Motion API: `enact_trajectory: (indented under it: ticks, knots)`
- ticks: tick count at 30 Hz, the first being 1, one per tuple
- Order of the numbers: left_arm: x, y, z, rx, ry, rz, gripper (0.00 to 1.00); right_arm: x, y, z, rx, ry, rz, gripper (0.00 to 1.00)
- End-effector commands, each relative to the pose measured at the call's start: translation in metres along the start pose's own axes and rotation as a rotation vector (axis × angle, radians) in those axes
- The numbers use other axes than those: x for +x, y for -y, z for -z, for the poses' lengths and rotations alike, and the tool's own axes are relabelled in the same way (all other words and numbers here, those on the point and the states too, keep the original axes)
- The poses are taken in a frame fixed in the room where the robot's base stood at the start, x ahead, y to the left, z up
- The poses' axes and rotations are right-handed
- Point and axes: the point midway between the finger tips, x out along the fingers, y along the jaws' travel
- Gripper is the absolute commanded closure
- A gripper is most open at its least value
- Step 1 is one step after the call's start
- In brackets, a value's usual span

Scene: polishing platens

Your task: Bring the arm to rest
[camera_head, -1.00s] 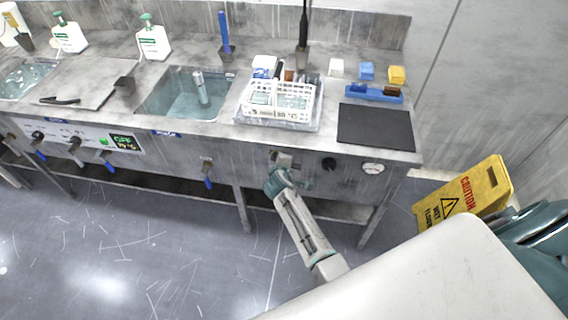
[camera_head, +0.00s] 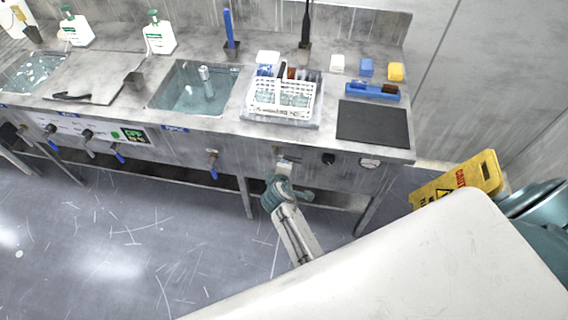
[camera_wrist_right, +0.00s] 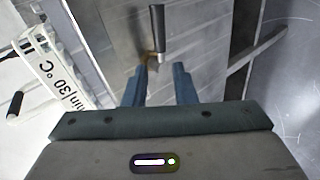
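My right arm comes in from the bottom of the head view. Its gripper (camera_head: 286,164) is at the front face of the counter, below the white basket (camera_head: 300,99). In the right wrist view the two teal fingers (camera_wrist_right: 159,86) stand apart with nothing visible between them. Beyond their tips is a black handle (camera_wrist_right: 157,32) with a brass-coloured base (camera_wrist_right: 149,58). I cannot tell whether the fingertips touch anything. My left gripper is not in view.
The steel counter holds a water-filled sink (camera_head: 190,90), a dark mat (camera_head: 374,122) and a blue tray (camera_head: 371,92). Blue-handled valves (camera_head: 213,165) and a black knob (camera_head: 328,159) line its front. A yellow caution sign (camera_head: 455,183) stands at right. Floor at left is open.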

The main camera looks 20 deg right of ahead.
Motion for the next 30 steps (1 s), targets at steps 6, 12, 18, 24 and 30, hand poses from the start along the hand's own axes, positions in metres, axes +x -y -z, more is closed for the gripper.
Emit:
enact_trajectory:
  ticks: [6,12,18,24,30]
  knots:
    - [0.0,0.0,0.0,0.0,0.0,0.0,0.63,0.0,0.0,0.0,0.0,0.0,0.0,0.75]
    - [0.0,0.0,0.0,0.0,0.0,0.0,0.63,0.0,0.0,0.0,0.0,0.0,0.0,0.75]
    - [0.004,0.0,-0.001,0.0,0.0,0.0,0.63,0.006,0.022,-0.006,0.009,-0.004,0.032,0.75]
    - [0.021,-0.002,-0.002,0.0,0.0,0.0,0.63,0.028,0.137,-0.046,0.097,-0.017,0.212,0.75]
    - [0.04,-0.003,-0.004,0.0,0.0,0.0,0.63,0.03,0.274,-0.119,0.259,0.032,0.43,0.75]
